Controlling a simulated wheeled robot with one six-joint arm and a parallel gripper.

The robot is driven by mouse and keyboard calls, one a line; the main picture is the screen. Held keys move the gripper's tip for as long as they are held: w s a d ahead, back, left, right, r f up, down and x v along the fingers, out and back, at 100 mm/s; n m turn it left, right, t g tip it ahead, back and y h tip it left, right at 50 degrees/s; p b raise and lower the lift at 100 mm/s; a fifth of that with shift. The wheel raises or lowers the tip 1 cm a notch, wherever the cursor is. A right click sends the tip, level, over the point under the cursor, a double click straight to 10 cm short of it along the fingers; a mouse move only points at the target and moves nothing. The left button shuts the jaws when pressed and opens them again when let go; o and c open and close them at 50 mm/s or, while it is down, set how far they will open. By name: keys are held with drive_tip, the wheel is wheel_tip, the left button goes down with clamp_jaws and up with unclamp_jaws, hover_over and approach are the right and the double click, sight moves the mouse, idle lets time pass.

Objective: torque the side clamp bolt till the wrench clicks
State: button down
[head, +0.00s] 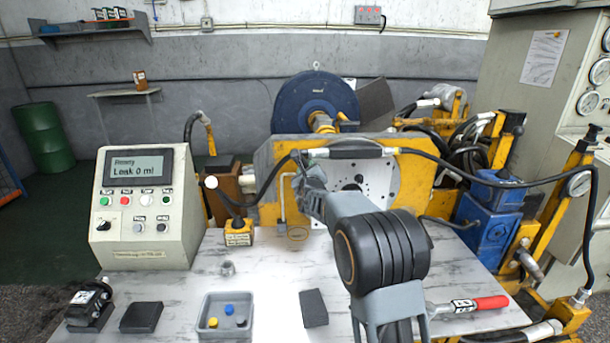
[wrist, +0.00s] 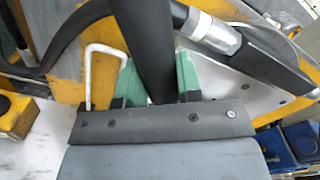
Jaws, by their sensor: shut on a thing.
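My gripper (head: 312,178) is in front of the yellow motor housing (head: 270,165), at the left edge of its pale bolted plate (head: 378,190). In the wrist view its green-tipped fingers (wrist: 160,88) are shut on a thick black cylindrical thing (wrist: 155,45), whose far end runs out of the top of the picture; I cannot tell what it is. A red-handled wrench (head: 478,304) lies on the table at the right, its left end close to my arm. I cannot make out the side clamp bolt.
A black hose (head: 470,174) with silver fittings (wrist: 213,33) crosses just in front of the housing, close to my gripper. A bent white rod (wrist: 92,75) stands left of the fingers. The control box (head: 146,205) reads "Leak 0 ml". A grey tray (head: 205,334) holds small coloured parts.

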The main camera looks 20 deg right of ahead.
drive_tip(key=shift+s+d+r+m+b, duration=0.2)
drive_tip(key=shift+d+r+m+b, duration=0.9)
drive_tip(key=shift+b, duration=1.55)
drive_tip(key=shift+s+a+f+b, duration=0.1)
drive_tip(key=shift+a+f+b, duration=0.2)
drive_tip(key=shift+b, duration=0.25)
drive_tip(key=shift+s, duration=0.3)
drive_tip(key=shift+f+b, duration=0.1)
drive_tip(key=shift+b, duration=0.2)
drive_tip(key=shift+s+a+b, duration=0.25)
drive_tip(key=shift+s+b, duration=0.45)
drive_tip(key=shift+s, duration=0.65)
drive_tip(key=shift+s+a+b, duration=0.2)
drive_tip(key=shift+s+b, duration=0.45)
drive_tip(key=shift+s, duration=0.65)
